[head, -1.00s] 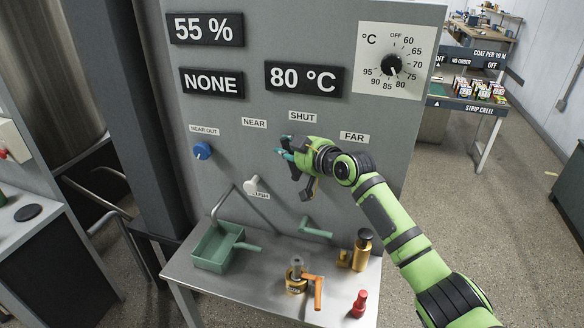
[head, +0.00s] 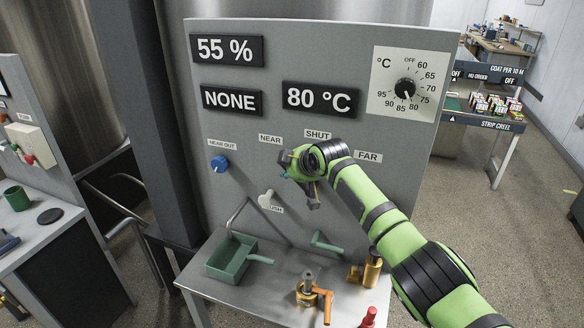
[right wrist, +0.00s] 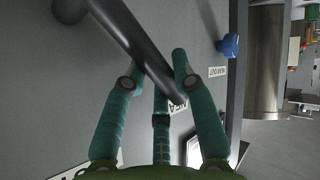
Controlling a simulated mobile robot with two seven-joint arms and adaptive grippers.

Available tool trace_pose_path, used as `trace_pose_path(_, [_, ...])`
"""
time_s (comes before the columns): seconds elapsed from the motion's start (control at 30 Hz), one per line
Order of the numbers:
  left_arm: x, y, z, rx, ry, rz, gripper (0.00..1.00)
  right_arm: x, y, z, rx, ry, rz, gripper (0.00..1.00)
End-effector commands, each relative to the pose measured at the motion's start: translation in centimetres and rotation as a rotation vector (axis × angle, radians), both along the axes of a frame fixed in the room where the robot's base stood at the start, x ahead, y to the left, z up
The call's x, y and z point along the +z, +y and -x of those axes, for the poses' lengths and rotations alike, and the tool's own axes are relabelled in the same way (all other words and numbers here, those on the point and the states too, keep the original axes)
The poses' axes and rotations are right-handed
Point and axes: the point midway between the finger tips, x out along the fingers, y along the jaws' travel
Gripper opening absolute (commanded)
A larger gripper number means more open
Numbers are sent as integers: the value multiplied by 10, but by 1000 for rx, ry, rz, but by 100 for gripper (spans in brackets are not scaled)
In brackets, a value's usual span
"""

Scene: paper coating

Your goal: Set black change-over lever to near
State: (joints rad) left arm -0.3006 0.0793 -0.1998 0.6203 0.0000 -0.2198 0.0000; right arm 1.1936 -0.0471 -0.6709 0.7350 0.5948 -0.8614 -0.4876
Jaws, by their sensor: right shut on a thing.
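The black lever (right wrist: 128,38) crosses the right wrist view as a dark bar, its free end between the teal fingers of my right gripper (right wrist: 160,78). The gripper is shut on it, with fingers on both sides. In the head view my right gripper (head: 285,164) is at the grey panel, just below and right of the NEAR label (head: 270,139) and left of the SHUT label (head: 317,134). The FAR label (head: 368,156) is further right. The gripper and wrist hide most of the lever in the head view. My left gripper is not in view.
A blue knob (head: 219,163) and a white knob (head: 267,199) sit left of my gripper. The steel shelf (head: 215,300) below carries a green tray (head: 227,265), an orange-handled valve (head: 312,294) and a red-topped piece (head: 369,317). A temperature dial (head: 405,88) is at upper right.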

Motion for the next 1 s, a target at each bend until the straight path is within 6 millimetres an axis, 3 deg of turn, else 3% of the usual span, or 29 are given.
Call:
trace_pose_path(0.3, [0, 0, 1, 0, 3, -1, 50, -2, -1, 0, 1, 2, 10, 0])
trace_pose_path(0.33, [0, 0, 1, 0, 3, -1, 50, -2, -1, 0, 2, 3, 9, 35])
trace_pose_path(0.37, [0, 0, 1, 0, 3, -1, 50, -2, -1, 0, 2, 3, 9, 47])
trace_pose_path(0.4, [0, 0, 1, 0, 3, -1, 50, -2, -1, 1, 1, 3, 9, 52])
trace_pose_path(1.0, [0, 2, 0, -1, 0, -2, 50, 9, -6, 11, 3, 0, 4, 52])
